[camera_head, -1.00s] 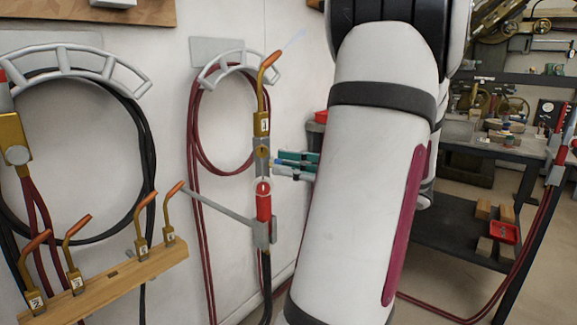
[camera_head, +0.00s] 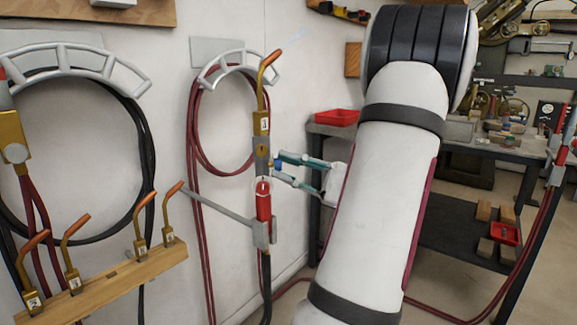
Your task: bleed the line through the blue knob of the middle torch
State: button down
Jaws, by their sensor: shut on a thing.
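The middle torch (camera_head: 262,125) stands upright in front of the wall, with a grey body and brass neck, its orange-brown tip (camera_head: 269,60) bent up to the right. The blue knob (camera_head: 276,166) is on the right side of its body, mostly hidden by fingertips. My gripper (camera_head: 277,167) reaches in from the right, its green fingers shut on the knob. How far the knob is turned cannot be told. A faint pale streak shows in the air beyond the tip. Below the body is a red grip (camera_head: 264,203) in a grey bracket (camera_head: 263,233).
A second torch with a brass body (camera_head: 13,138) is at the left edge, another (camera_head: 560,150) at the right. A wooden rack (camera_head: 105,280) holds several spare tips. Dark red hose (camera_head: 199,180) hangs beside the middle torch. A bench with a red tray (camera_head: 336,117) stands behind my arm.

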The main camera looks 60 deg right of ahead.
jog(key=shift+f+n+y, duration=0.1)
jog(key=shift+n+y, duration=0.3)
jog(key=shift+n, duration=0.1)
jog(key=c, duration=1.4)
grip_release()
jog(key=v, duration=1.2)
